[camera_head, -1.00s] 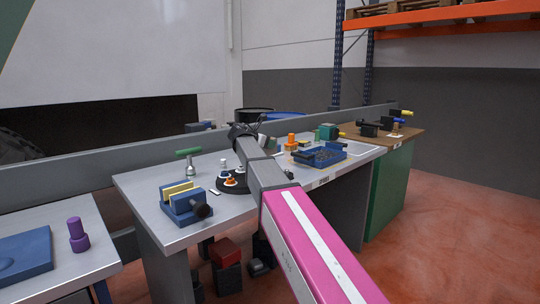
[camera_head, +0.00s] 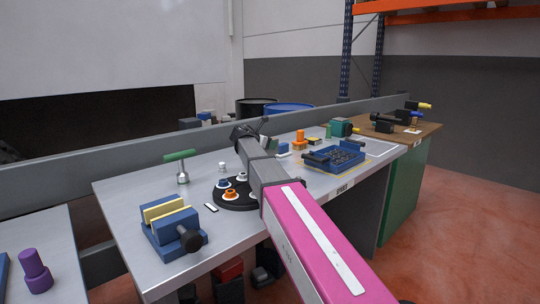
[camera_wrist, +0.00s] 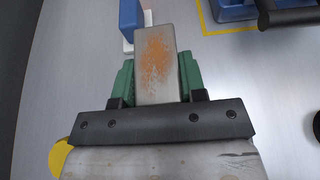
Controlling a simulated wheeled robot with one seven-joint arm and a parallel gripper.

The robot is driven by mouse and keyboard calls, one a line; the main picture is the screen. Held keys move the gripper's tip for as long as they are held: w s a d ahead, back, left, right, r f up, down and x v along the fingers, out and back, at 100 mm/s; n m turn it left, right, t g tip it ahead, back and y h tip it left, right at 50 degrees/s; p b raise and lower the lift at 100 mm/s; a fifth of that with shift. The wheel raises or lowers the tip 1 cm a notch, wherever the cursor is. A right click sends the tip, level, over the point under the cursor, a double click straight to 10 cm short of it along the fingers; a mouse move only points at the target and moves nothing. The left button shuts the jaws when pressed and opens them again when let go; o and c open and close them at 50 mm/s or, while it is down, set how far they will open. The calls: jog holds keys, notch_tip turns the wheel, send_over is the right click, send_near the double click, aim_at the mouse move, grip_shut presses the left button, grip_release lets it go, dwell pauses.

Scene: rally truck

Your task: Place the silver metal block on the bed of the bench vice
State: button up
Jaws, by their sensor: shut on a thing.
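The silver metal block (camera_wrist: 155,62), grey with rusty orange patches, is held between the green fingers of my gripper (camera_wrist: 155,85) in the wrist view. The block sticks out past the fingertips, above the bench top. In the head view my gripper (camera_head: 248,129) is at the far end of my arm, over the back of the metal bench, and the block cannot be made out there. The bench vice (camera_head: 176,240) is blue with two yellow jaws and a dark handle. It stands at the bench's near left, well away from my gripper, with a gap between its jaws.
A black round stand (camera_head: 236,201) with coloured pieces lies between vice and arm. A green-handled tool (camera_head: 181,166) stands behind the vice. A blue tray (camera_head: 335,158) is right of my arm. A blue piece (camera_wrist: 130,20) lies near the block's far end in the wrist view.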

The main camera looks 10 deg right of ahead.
aim_at(269, 153)
jog(key=shift+f, duration=2.3)
jog(key=o, duration=1.1)
jog(key=shift+f, duration=0.1)
